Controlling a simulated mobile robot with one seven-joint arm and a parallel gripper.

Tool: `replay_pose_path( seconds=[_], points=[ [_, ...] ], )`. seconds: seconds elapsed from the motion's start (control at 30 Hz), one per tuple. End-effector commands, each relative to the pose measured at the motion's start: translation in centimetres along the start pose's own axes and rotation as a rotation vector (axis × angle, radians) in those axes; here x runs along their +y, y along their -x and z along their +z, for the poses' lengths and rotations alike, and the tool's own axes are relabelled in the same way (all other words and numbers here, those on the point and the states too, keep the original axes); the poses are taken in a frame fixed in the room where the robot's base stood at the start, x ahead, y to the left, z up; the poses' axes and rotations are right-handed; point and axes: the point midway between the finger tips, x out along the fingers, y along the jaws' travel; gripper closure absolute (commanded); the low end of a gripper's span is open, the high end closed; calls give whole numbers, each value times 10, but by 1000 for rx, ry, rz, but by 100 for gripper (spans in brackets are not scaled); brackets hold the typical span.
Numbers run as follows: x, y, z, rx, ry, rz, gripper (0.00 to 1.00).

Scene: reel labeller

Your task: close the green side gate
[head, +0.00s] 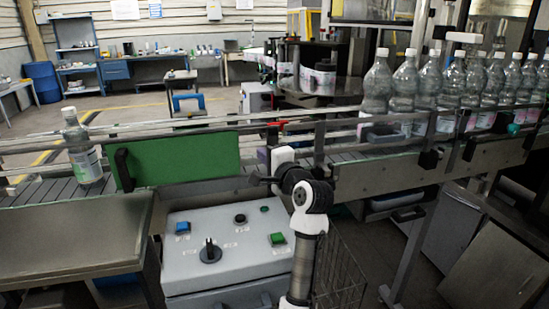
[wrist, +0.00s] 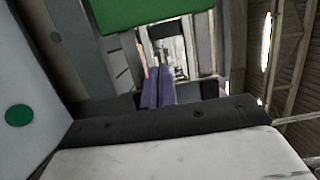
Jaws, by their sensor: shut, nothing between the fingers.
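The green side gate (head: 185,160) stands upright along the near side of the conveyor, left of centre in the head view. A black handle (head: 124,170) is at its left end. I cannot tell whether the gate sits fully against its frame. Part of the green panel also shows at the top of the wrist view (wrist: 150,10). My gripper (head: 263,156) is just right of the gate's right end, apart from the handle. Its two purple fingers (wrist: 158,87) are together and empty in the wrist view. My white wrist hides part of the conveyor edge.
A control box (head: 225,250) with buttons and a black knob stands below the gate. One bottle (head: 83,150) is on the conveyor left of the gate. Several bottles (head: 405,85) stand in a row at right. A steel table (head: 70,235) is at lower left.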

Motion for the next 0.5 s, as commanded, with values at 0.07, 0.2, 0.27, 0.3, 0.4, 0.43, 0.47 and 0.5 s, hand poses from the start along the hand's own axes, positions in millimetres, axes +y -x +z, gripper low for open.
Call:
replay_pose_path(
  seconds=[0.07,0.2,0.27,0.3,0.4,0.43,0.47,0.5],
  points=[
    [-3,-5,14,-2,2,2,100],
    [-2,-9,30,0,1,0,100],
    [-1,-10,34,0,0,1,100],
    [-1,-10,36,0,1,1,100],
    [0,-11,39,0,1,0,100],
    [0,-11,39,0,1,0,100],
    [0,-11,39,0,1,0,100],
    [0,-11,39,0,1,0,100]
  ],
)
